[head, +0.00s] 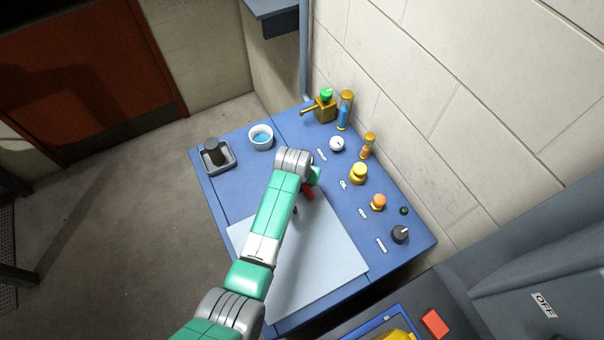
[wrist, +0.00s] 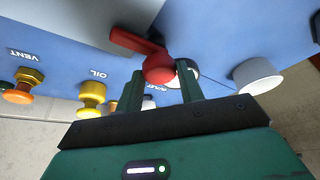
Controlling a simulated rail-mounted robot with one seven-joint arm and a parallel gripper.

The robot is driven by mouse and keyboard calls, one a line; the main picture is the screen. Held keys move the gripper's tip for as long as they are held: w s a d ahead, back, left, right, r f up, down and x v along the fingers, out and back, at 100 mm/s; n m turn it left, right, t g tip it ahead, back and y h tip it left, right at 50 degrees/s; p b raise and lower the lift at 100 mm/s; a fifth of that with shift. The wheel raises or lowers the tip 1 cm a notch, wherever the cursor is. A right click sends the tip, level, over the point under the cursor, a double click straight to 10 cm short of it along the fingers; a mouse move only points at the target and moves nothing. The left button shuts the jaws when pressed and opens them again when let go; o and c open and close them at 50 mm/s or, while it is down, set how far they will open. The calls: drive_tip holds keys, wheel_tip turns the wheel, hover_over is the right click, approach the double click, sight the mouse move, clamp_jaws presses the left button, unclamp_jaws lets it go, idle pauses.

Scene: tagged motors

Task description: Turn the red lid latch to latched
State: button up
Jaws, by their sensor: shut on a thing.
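The red lid latch (wrist: 158,66) has a round hub and a short arm pointing to the upper left in the wrist view. The arm's end reaches the edge of the grey panel (wrist: 70,18). The latch also shows in the head view (head: 309,193), partly hidden by my arm. My gripper (wrist: 161,82) is shut on the latch's hub, with one finger on each side. In the head view my wrist covers most of the gripper. I cannot read any latch marking.
The blue bench (head: 232,186) carries a white bowl (head: 261,144) and a grey tray (head: 230,165) with a dark object. A white knob (head: 337,144), yellow knob (head: 358,175), orange knob (head: 378,203) and dark knob (head: 399,235) line the wall side. A brass valve (head: 325,110) stands behind.

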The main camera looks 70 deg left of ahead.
idle(0.3)
drive_tip(key=o, duration=1)
drive_tip(key=v, duration=0.7)
drive_tip(key=shift+s+d+r+p, duration=0.1)
drive_tip(key=shift+d+r+p, duration=0.05)
drive_tip(key=shift+r+p, duration=0.2)
